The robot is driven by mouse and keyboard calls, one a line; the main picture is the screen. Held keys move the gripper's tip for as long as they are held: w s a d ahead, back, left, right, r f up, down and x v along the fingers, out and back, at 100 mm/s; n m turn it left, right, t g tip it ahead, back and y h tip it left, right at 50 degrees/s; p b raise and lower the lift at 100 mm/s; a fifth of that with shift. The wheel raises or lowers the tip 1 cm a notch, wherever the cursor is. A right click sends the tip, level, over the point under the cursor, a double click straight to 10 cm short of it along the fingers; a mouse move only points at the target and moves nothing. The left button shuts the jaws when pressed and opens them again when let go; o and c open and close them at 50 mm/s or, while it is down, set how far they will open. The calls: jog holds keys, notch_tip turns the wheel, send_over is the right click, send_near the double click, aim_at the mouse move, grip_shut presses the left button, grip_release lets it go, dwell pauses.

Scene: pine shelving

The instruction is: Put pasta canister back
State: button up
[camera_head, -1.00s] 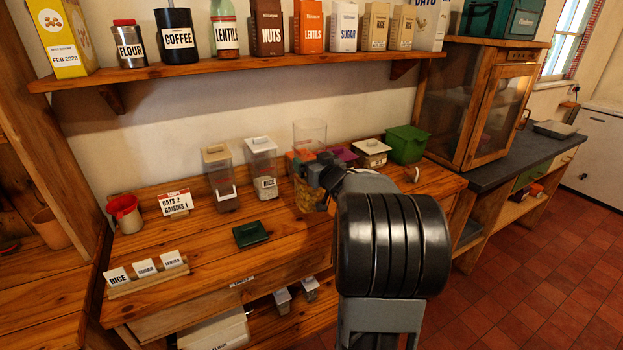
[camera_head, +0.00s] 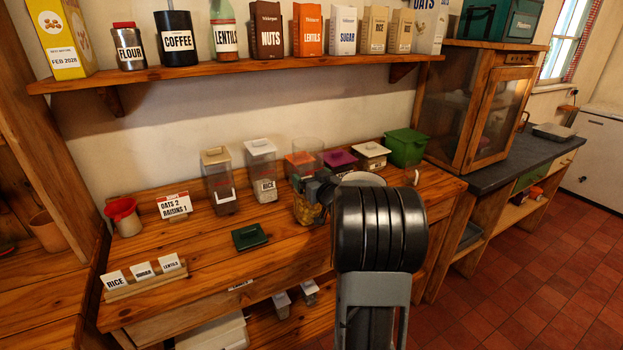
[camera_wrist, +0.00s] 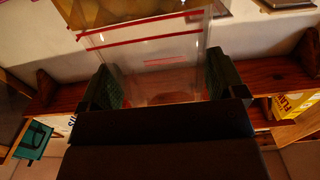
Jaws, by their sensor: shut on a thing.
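The pasta canister (camera_head: 308,213) is a clear, open-topped container with yellow pasta in its lower part. It stands upright at the right part of the wooden counter, in front of the lidded tubs. My gripper (camera_head: 316,186) is shut on it from the right side; my arm hides part of it. I cannot tell whether its base touches the counter. In the wrist view the clear canister wall with red lines (camera_wrist: 150,65) sits between the two green-padded fingers of my gripper (camera_wrist: 162,82).
Clear canisters (camera_head: 218,180) and (camera_head: 263,172), a purple-lidded tub (camera_head: 341,160), a white-lidded tub (camera_head: 371,155) and a green bin (camera_head: 406,147) line the counter's back. The shelf (camera_head: 240,72) above holds several packets.

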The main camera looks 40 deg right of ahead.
jog(key=o, duration=1.1)
jog(key=shift+f, duration=0.15)
jog(key=s+a, duration=0.2)
jog(key=s, duration=1)
jog(key=s+a+f+g+y, duration=0.1)
jog(key=s+a+g, duration=0.3)
jog(key=a, duration=0.4)
jog(key=s+a+f+n+g, duration=0.1)
jog(key=s+a+f+g, duration=0.3)
jog(key=a, duration=0.4)
jog(key=s+a+f+g+y, duration=0.1)
jog(key=s+a+f+g, duration=0.2)
jog(key=a+g, duration=0.3)
jog(key=shift+s+a+f+n+y, duration=0.15)
jog(key=shift+s+a, duration=0.2)
jog(key=shift+a, duration=0.45)
jog(key=shift+s+a+n+y, duration=0.15)
jog(key=shift+s+a, duration=0.15)
jog(key=shift+a, duration=0.45)
